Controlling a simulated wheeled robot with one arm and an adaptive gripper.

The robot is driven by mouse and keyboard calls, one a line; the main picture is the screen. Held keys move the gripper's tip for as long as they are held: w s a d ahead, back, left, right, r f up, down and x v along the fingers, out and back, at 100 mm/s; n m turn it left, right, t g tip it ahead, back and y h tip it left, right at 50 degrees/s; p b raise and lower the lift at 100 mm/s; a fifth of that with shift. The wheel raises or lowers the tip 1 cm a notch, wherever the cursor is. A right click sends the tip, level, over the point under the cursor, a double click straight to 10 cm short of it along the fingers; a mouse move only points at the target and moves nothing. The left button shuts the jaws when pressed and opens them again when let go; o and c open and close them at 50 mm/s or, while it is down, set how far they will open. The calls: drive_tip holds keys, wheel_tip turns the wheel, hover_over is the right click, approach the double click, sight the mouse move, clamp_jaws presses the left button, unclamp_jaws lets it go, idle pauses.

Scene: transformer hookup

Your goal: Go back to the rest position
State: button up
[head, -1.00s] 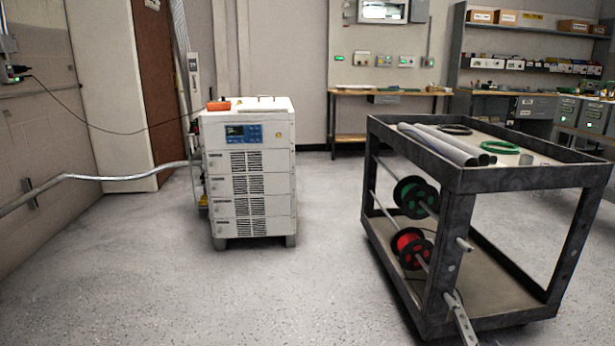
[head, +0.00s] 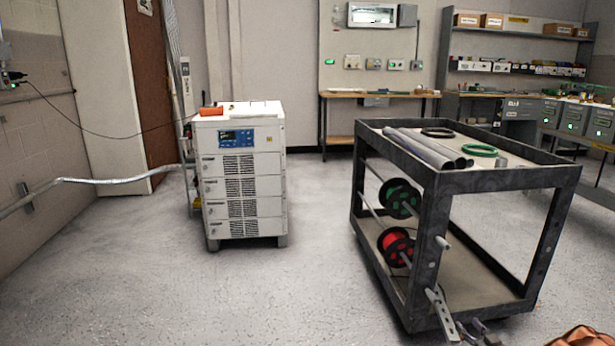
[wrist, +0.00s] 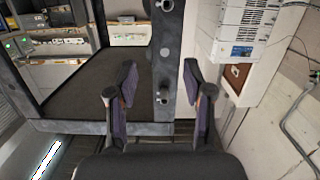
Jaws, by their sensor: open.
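My gripper (wrist: 158,78) shows in the wrist view, with its two dark fingers spread apart and nothing between them. A post of the dark metal cart (wrist: 166,60) stands in the background behind the gap; I cannot tell how far off it is. In the head view the cart (head: 437,240) stands on the right. I cannot make out my gripper for certain there. The white cabinet (head: 245,190) with a blue panel stands left of the cart in the head view. It appears upside down at the upper right of the wrist view (wrist: 240,45).
Green (head: 401,197) and red (head: 396,247) spools hang on the cart's side. Grey pipes (head: 425,148) lie on top. A slotted metal bar (head: 441,313) slants at its near corner. An orange-brown object (head: 582,337) shows at bottom right. Floor (head: 200,295) in front of the cabinet is clear.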

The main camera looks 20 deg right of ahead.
drive_tip(key=w+a+r+g+p, duration=0.2)
drive_tip(key=w+a+r+p, duration=0.25)
drive_tip(key=r, duration=0.45)
drive_tip(key=w+a+r+g+p, duration=0.25)
drive_tip(key=w+r+p, duration=0.2)
drive_tip(key=r, duration=0.45)
drive_tip(key=s+a+r+n+g+p, duration=0.15)
drive_tip(key=a+r+g+p, duration=0.25)
drive_tip(key=a+r+p, duration=0.75)
drive_tip(key=s+a+r+g+y+p, duration=0.2)
drive_tip(key=s+a+r+g+p, duration=0.4)
drive_tip(key=s+a+r, duration=1.3)
drive_tip(key=s+a+r+g+p, duration=0.1)
drive_tip(key=s+a+r+p, duration=0.1)
drive_tip(key=s, duration=0.4)
drive_tip(key=s+a+r+g+p, duration=0.1)
drive_tip(key=s+a+r+p, duration=0.2)
drive_tip(key=s+a+r, duration=0.2)
drive_tip(key=s+a+r+g+y+p, duration=0.1)
drive_tip(key=s+a+r+p, duration=0.2)
drive_tip(key=s+a, duration=0.4)
drive_tip(key=shift+s+r, duration=0.45)
drive_tip(key=shift+s, duration=0.5)
drive_tip(key=shift+g, duration=0.25)
drive_tip(key=shift+c, duration=0.4)
